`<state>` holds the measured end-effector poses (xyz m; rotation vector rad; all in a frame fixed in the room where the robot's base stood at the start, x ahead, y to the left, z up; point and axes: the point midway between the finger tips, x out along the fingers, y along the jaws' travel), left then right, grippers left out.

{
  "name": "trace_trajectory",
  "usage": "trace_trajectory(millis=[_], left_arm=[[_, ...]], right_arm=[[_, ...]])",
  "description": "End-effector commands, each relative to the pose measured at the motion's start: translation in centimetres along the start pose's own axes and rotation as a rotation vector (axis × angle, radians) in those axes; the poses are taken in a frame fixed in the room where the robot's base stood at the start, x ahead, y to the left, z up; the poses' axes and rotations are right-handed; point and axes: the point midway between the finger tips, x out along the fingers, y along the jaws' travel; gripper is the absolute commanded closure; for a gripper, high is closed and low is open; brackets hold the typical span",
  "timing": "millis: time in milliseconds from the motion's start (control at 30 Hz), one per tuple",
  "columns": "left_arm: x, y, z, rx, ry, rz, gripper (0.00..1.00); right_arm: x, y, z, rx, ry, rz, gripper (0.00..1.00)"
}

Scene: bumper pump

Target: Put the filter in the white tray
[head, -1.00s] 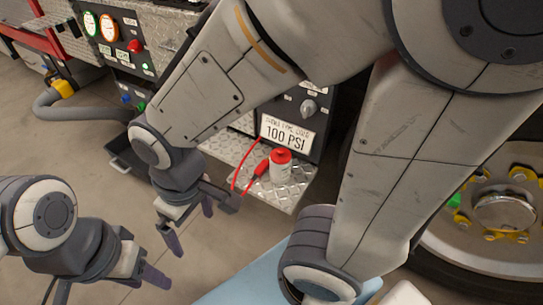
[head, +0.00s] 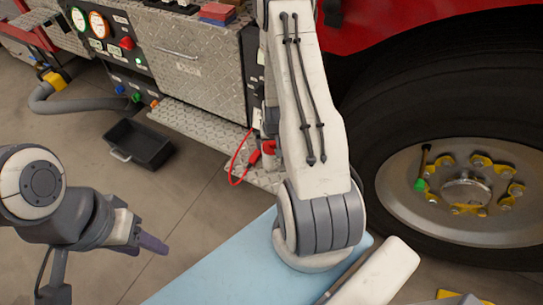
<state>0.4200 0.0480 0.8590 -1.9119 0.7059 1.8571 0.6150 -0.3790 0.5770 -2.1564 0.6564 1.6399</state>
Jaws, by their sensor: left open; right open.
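I cannot make out a filter or a white tray in the head view. My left gripper (head: 150,245) is at the lower left, open and empty, above the floor. My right arm comes down from the top centre to a large joint over a pale blue surface, and its gripper is not in view. A red-capped white bottle (head: 268,147) stands on the truck's metal step, mostly hidden behind my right arm.
A black open bin (head: 138,145) is on the floor beside the truck's step (head: 195,125). The pale blue surface (head: 215,270) is at the bottom centre. A large wheel (head: 465,190) fills the right. A red hose (head: 236,165) hangs by the step. Floor between bin and blue surface is clear.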

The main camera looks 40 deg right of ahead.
Motion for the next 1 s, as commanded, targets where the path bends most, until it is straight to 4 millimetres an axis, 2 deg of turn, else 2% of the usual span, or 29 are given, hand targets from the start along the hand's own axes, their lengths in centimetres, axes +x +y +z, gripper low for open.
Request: trace_trajectory(millis=[33,267,500,600,833,867,1000], left_arm=[[0.3,0.0,0.0,0.000,0.000,0.000,0.50],[0.6,0.0,0.0,0.000,0.000,0.000,0.50],[1.3,-0.1,0.1,0.000,0.000,0.000,0.50],[1.4,-0.1,0.1,0.000,0.000,0.000,0.50],[1.3,-0.1,0.1,0.000,0.000,0.000,0.50],[1.3,-0.1,0.1,0.000,0.000,0.000,0.50],[1.3,-0.1,0.1,0.000,0.000,0.000,0.50]], right_arm=[[0.9,0.0,0.1,0.000,-0.001,0.000,0.00],[2.7,-0.1,0.1,-0.001,0.000,0.000,0.00],[6.2,-0.2,0.2,-0.001,-0.002,0.000,0.00],[6.9,-0.2,0.2,-0.001,0.000,-0.001,0.00],[6.9,-0.2,0.1,-0.001,0.000,-0.001,0.00],[6.9,-0.2,0.1,-0.001,0.000,-0.001,0.08],[6.9,-0.2,0.1,-0.001,0.000,-0.001,0.61]])
